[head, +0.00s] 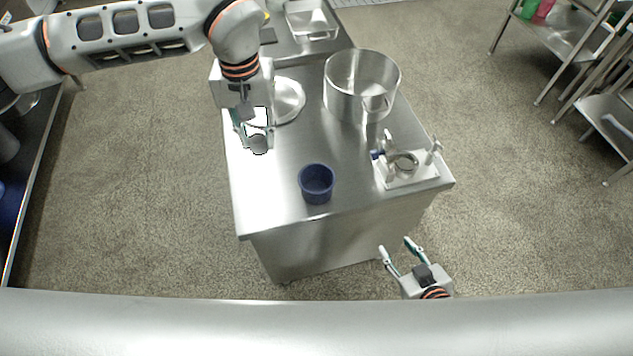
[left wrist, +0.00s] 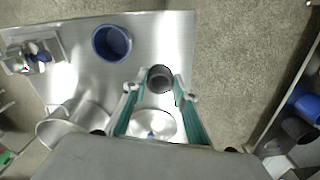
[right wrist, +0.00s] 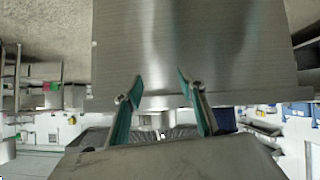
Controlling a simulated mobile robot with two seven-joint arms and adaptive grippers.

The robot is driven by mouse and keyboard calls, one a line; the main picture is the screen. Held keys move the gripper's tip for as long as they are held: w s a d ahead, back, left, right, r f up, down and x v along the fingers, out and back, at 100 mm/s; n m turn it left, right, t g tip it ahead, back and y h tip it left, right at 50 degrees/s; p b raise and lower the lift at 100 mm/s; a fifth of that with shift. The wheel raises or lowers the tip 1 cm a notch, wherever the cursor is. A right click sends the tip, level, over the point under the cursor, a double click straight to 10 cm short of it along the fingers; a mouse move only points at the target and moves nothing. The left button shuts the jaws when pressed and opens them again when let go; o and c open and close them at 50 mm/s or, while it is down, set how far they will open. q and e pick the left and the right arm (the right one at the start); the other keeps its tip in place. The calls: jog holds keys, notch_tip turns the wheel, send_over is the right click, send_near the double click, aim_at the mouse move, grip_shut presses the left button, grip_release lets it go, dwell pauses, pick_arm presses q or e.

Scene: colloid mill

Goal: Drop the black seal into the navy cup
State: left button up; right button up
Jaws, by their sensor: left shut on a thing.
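The navy cup (head: 317,184) stands upright near the front of the steel table, and its open mouth shows in the left wrist view (left wrist: 112,43). My left gripper (head: 257,137) is over the left part of the table, left of and behind the cup. It is shut on the black seal (head: 258,145), a dark round piece that also shows between the fingertips in the left wrist view (left wrist: 160,79). My right gripper (head: 401,248) is open and empty, in front of the table's right corner. In the right wrist view its fingers (right wrist: 162,84) are apart.
The steel table (head: 275,208) also holds a large steel pot (head: 345,97), a round shiny lid-like disc (head: 290,98) and a pale fixture (head: 408,180) with a ring and blue knob. The tabletop between the left gripper and the cup is clear. Steel shelves (head: 565,40) stand at right.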

pick_arm(q)
jog(key=d+p, duration=0.2)
jog(key=d, duration=0.8)
notch_tip(320, 180, down, 6)
jog(key=b, duration=0.3)
jog(key=shift+s+d, duration=0.2)
jog(key=shift+s, duration=0.1)
pick_arm(e)
jog(key=shift+a+r, duration=0.25)
jog(key=shift+a, duration=0.05)
pick_arm(q)
jog(key=shift+f, duration=0.1)
pick_arm(e)
jog(key=shift+f, duration=0.1)
pick_arm(q)
jog(key=o, duration=1)
pick_arm(e)
jog(key=shift+d, duration=0.15)
pick_arm(q)
notch_tip(320, 180, up, 12)
